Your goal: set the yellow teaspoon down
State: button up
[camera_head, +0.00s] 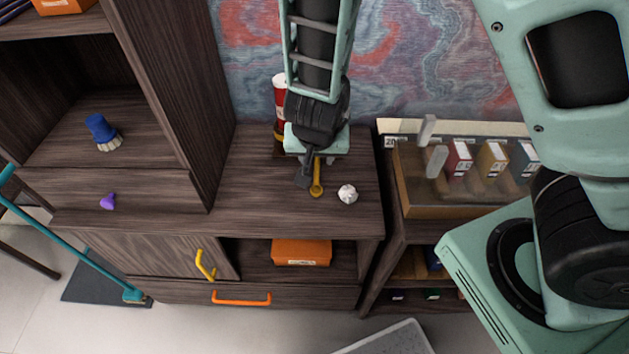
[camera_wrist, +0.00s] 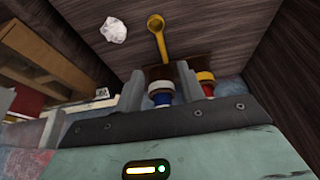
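The yellow teaspoon (camera_head: 316,188) lies on the dark wooden cabinet top, its bowl toward the front edge. It also shows in the wrist view (camera_wrist: 157,34), its handle pointing toward the gap between my fingers. My gripper (camera_head: 307,172) reaches down from the back, just behind and beside the spoon. In the wrist view my gripper (camera_wrist: 159,82) has its two fingers apart, with nothing visibly clamped between them. The spoon's handle end lies near the fingertips; whether it is between them I cannot tell.
A crumpled white ball (camera_head: 348,194) lies right of the spoon. A red and white container (camera_head: 280,92) stands behind my gripper. A tall shelf side (camera_head: 183,90) rises on the left, and a case with small boxes (camera_head: 450,185) stands on the right. The cabinet top left of the spoon is clear.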

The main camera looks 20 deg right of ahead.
jog(key=b, duration=0.6)
send_near(317, 177)
jog(key=shift+s+x, duration=0.25)
jog(key=shift+x, duration=0.95)
jog(key=shift+b+x, duration=1.45)
jog(key=shift+x, duration=1.5)
jog(key=shift+w+r, duration=0.1)
jog(key=shift+w, duration=0.1)
grip_shut()
